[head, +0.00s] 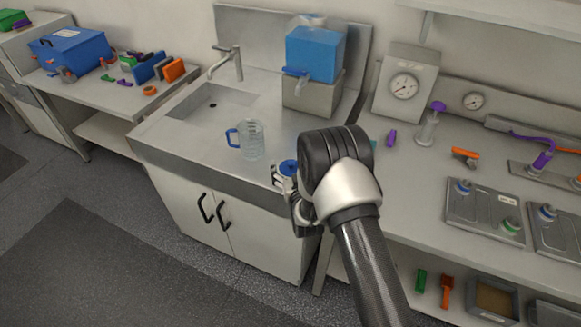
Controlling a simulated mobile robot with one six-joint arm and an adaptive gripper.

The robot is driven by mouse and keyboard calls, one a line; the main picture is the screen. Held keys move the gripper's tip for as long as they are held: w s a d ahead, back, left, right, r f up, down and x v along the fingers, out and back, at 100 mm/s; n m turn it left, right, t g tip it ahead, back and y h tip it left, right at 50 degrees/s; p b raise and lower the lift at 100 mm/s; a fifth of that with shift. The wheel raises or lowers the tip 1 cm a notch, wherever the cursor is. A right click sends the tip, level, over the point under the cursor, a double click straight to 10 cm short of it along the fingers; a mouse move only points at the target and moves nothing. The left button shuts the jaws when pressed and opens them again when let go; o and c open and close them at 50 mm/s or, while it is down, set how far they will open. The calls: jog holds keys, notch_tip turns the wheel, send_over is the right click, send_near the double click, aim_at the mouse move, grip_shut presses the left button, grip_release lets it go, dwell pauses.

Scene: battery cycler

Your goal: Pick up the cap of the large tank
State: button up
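The large blue tank (315,55) stands on a grey block at the back of the sink counter. Its top looks pale and blurred, and I cannot make out a cap there. A small round blue piece (289,167), which looks like a cap, shows at the counter's front right, right at my gripper (284,183). My gripper is over the counter's front edge, partly hidden by my own wrist. I cannot tell whether its fingers are closed on the blue piece or only beside it.
A clear jug (251,140) with a blue handle stands left of my gripper. The sink basin (212,103) and tap (228,62) lie farther left. A bench with a dial scale (404,88) and metal trays (486,210) is at right.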

jog(key=c, duration=0.7)
